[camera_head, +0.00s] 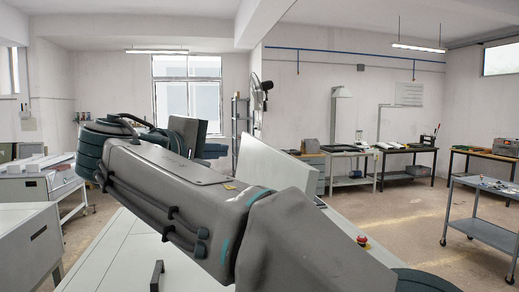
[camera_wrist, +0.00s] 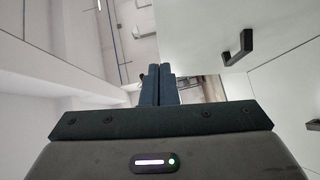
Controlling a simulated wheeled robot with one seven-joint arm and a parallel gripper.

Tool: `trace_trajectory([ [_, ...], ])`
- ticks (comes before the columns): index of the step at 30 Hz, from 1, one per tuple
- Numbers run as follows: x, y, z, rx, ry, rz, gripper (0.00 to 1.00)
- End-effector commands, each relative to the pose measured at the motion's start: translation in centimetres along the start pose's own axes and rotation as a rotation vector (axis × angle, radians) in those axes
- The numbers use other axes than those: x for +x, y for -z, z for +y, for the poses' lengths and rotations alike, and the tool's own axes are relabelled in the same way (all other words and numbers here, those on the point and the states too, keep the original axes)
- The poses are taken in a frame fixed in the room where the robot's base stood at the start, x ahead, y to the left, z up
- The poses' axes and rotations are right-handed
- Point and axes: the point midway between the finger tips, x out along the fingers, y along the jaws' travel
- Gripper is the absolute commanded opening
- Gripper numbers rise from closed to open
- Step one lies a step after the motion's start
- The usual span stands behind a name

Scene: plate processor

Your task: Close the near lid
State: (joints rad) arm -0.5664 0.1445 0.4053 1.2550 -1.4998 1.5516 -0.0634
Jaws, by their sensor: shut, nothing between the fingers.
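In the head view, the pale plate processor (camera_head: 100,262) lies below and behind my arm. A black handle (camera_head: 157,275) stands on its flat top at the bottom. A large pale panel, looking like a raised lid (camera_head: 270,158), stands tilted beyond my arm; its lower part is hidden. In the wrist view, my gripper (camera_wrist: 157,72) is shut and empty, its two dark fingers side by side. A white panel (camera_wrist: 200,25) with a black handle (camera_wrist: 237,47) is at the upper right, apart from the fingers. I cannot tell which lid this panel is.
A red button (camera_head: 362,240) shows right of my arm. A second black handle (camera_wrist: 313,125) is at the wrist view's right edge. A pale wall-like surface (camera_wrist: 40,85) fills the left there. A grey cart (camera_head: 485,195) stands at the right, with open floor before it.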

Motion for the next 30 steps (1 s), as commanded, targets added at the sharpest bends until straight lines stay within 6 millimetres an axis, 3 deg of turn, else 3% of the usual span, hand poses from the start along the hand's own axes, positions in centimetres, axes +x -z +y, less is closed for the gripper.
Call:
trace_trajectory([
  [5, 1.8, -0.2, 0.3, 0.002, -0.002, -0.008, 0.0],
  [18, 10.8, -0.7, 0.5, 0.002, -0.002, -0.012, 0.0],
  [24, 12.4, -2.5, 0.3, 0.001, -0.002, -0.008, 0.0],
  [30, 13.1, -3.2, 0.1, 0.001, -0.001, -0.007, 0.0],
])
